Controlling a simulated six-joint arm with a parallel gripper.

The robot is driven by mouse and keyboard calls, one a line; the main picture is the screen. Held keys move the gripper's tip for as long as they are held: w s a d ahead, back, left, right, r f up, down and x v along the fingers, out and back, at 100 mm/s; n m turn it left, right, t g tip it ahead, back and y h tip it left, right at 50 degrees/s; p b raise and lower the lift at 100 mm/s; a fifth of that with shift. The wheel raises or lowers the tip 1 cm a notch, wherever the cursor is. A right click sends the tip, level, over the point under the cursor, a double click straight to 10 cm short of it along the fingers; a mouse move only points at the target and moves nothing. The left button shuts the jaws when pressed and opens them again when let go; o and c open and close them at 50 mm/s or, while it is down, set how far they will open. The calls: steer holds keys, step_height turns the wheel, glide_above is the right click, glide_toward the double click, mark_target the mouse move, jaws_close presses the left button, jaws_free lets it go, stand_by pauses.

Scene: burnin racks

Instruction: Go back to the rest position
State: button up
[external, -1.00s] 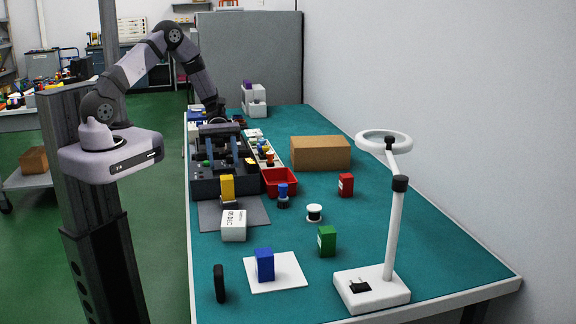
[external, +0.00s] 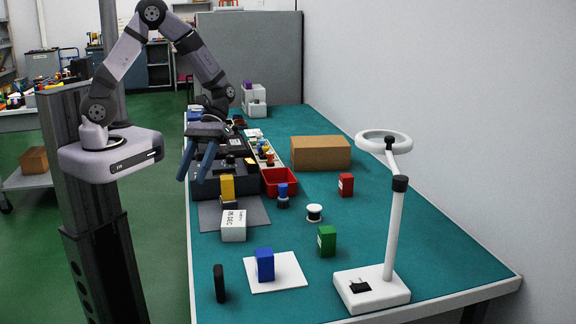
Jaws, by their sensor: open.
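My gripper (external: 194,178) is in the external view, at the left edge of the bench. Its two blue fingers point down and are apart, with nothing seen between them. It is in front of the left part of the dark rack (external: 238,184) and hides some of it. My arm arches up from its base on the left and comes down to the gripper.
A yellow block (external: 227,187) stands before the rack, near a white labelled box (external: 233,226). A red bin (external: 279,182) and a cardboard box (external: 320,153) are to the right. A blue block (external: 265,264), a green block (external: 327,241) and a white ring lamp (external: 394,230) stand nearer the front.

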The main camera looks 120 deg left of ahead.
steer(key=s+d+m+g+y, duration=0.1)
steer(key=s+d+m+y, duration=0.2)
steer(key=d+m+y, duration=0.6)
steer(key=m, duration=0.8)
steer(key=shift+s+d+r+m, duration=0.35)
steer(key=shift+m, duration=0.05)
